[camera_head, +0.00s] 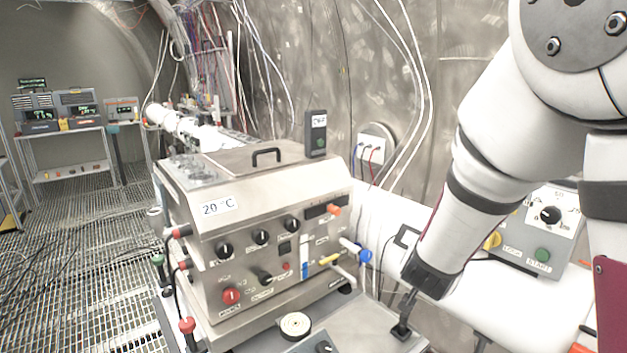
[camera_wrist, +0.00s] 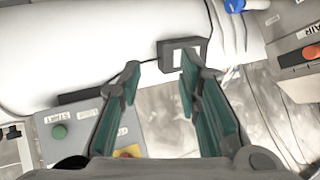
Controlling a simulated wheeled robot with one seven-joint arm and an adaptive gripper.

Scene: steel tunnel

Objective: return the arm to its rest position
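My white arm (camera_head: 480,190) comes in from the upper right and bends down in the head view. My gripper (camera_head: 404,312) is at its lower end, close to a steel surface at the bottom of the view; I cannot tell whether it touches. In the wrist view my gripper (camera_wrist: 159,72) shows two teal-padded fingers standing apart, with nothing held between them. A black block with a pale face (camera_wrist: 183,52) lies beyond the fingertips against a white rounded body (camera_wrist: 80,45).
A steel machine labelled 20 °C (camera_head: 265,245), with knobs and a lid handle, stands left of my gripper. A control box (camera_head: 548,225) with a green button stands at right, behind my arm. Shelved instruments (camera_head: 65,112) stand far left. The grated floor (camera_head: 90,250) is largely clear.

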